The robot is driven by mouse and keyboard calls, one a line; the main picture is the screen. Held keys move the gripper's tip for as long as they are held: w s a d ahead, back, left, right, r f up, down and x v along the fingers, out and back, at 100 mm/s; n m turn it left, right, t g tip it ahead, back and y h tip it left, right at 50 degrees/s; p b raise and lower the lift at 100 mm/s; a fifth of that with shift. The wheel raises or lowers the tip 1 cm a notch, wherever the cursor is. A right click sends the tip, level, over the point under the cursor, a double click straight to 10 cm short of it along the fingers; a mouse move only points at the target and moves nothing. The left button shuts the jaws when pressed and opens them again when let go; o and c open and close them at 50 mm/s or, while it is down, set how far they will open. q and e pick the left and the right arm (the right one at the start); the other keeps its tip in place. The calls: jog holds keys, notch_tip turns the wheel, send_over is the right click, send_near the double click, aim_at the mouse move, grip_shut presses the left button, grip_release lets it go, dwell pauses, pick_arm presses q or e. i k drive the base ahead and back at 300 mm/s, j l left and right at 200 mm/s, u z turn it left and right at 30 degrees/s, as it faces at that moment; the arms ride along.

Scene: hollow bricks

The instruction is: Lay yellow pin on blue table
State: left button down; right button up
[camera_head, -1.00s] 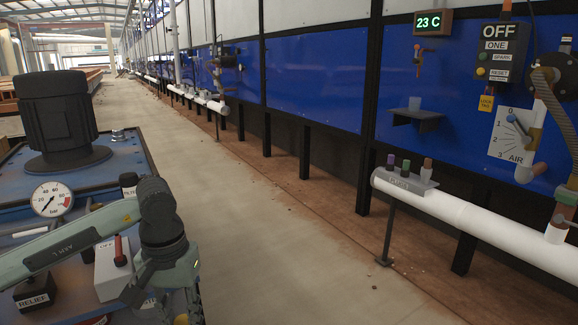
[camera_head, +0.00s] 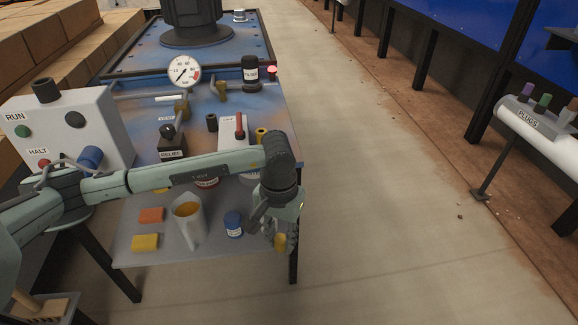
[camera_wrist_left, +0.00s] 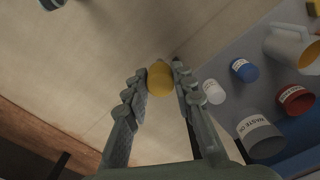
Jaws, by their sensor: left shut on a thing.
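My left gripper (camera_head: 279,240) is shut on the yellow pin (camera_head: 281,242), beyond the right front corner of the blue table (camera_head: 272,107) and lower than its top. In the left wrist view the yellow pin (camera_wrist_left: 160,78) sits between the two fingertips of my left gripper (camera_wrist_left: 159,84), with open floor behind it. The blue table has a worn blue top and a lower grey shelf. My left forearm hides part of the table's front edge. My right gripper is not in view.
On the table stand a gauge (camera_head: 184,71), a black filter bottle (camera_head: 250,69), a relief block (camera_head: 172,143) and a white box with a red lever (camera_head: 239,127).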

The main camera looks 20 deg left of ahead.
aim_at(254, 113)
jog(key=i+l, duration=0.35)
jog(key=i, duration=0.2)
jog(key=i+l, duration=0.4)
jog(key=i, duration=0.2)
jog(key=i+l, duration=0.35)
jog(key=i, duration=0.2)
jog(key=i+l+u, duration=0.2)
jog(key=u, duration=0.2)
jog(key=i+l+u, duration=0.3)
jog(key=u, duration=0.15)
